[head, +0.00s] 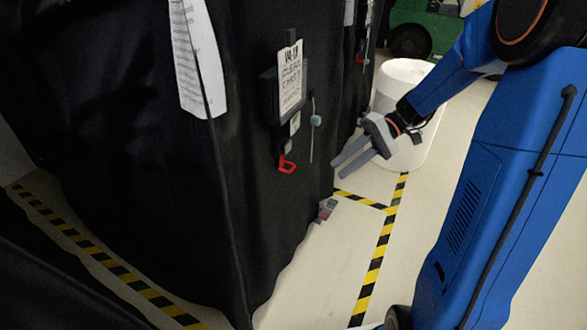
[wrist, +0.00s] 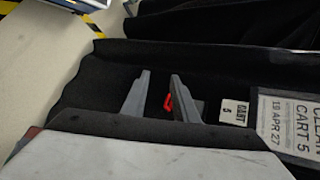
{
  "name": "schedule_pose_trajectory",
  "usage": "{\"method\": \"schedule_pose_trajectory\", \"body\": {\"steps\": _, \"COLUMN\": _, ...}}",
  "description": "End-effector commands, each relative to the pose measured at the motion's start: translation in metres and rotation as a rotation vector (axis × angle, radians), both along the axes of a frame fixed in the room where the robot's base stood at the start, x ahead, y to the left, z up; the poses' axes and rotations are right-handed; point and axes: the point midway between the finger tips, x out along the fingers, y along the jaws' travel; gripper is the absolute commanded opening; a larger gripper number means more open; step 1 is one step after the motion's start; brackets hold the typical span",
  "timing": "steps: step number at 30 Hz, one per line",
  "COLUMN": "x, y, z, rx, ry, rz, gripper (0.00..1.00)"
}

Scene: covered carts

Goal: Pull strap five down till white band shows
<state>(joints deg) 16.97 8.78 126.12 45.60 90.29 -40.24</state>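The red strap loop (head: 287,164) hangs low on the black cart cover (head: 270,220), below a holder with a paper sign (head: 290,78). In the wrist view the red loop (wrist: 168,102) shows beside the right finger, partly hidden by it. The strap above the loop is too small to make out.
A grey cord with a pale bead (head: 315,120) hangs right of the sign. A second covered cart with its own red loop (head: 360,58) stands behind. A white bin (head: 404,82) stands behind my gripper. Black-yellow tape (head: 376,262) marks clear floor.

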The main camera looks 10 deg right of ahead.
Motion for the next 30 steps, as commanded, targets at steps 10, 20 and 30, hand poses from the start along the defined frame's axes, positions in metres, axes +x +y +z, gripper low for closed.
{"method": "schedule_pose_trajectory", "body": {"steps": 10, "x": 0.069, "y": -0.026, "z": -0.022, "rx": 0.297, "ry": 0.006, "rz": -0.075, "gripper": 0.26}}
{"method": "schedule_pose_trajectory", "body": {"steps": 20, "x": 0.091, "y": -0.035, "z": -0.029, "rx": 0.392, "ry": -0.011, "rz": -0.108, "gripper": 0.26}}
{"method": "schedule_pose_trajectory", "body": {"steps": 30, "x": 0.082, "y": 0.012, "z": -0.036, "rx": 0.392, "ry": -0.01, "rz": -0.106, "gripper": 0.26}}
